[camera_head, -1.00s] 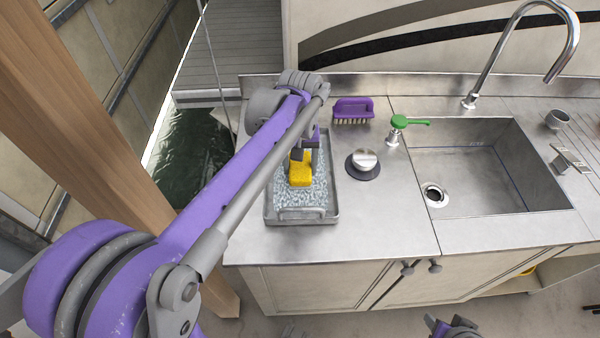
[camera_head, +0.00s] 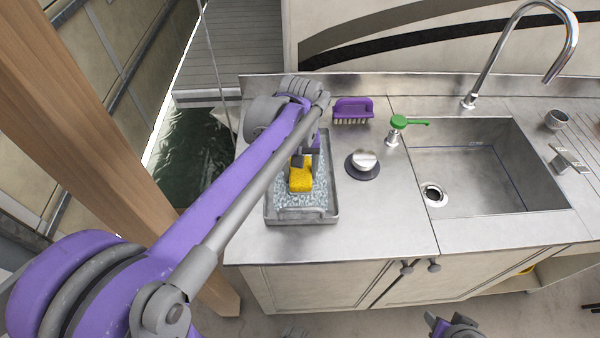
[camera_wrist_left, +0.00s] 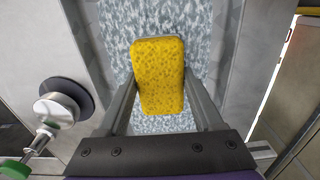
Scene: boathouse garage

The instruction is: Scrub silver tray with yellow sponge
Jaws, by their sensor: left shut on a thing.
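The yellow sponge (camera_head: 300,180) is in the silver tray (camera_head: 333,180), against its speckled grey-white inner surface. My left gripper (camera_head: 301,160) is shut on the sponge and holds it low over the tray's middle; whether the sponge presses on the surface I cannot tell for sure. In the left wrist view the sponge (camera_wrist_left: 158,75) sits between the two fingers of the left gripper (camera_wrist_left: 158,100). The arm hides the tray's far left part. A part of my right gripper (camera_head: 455,326) shows at the bottom edge of the head view; its jaws are unclear.
A purple brush (camera_head: 352,110) stands behind the tray. A round silver knob on a dark disc (camera_head: 364,161) is right of the tray. A green-topped soap dispenser (camera_head: 398,128), a sink (camera_head: 480,180) and a tall faucet (camera_head: 520,40) are further right. The counter's front strip is clear.

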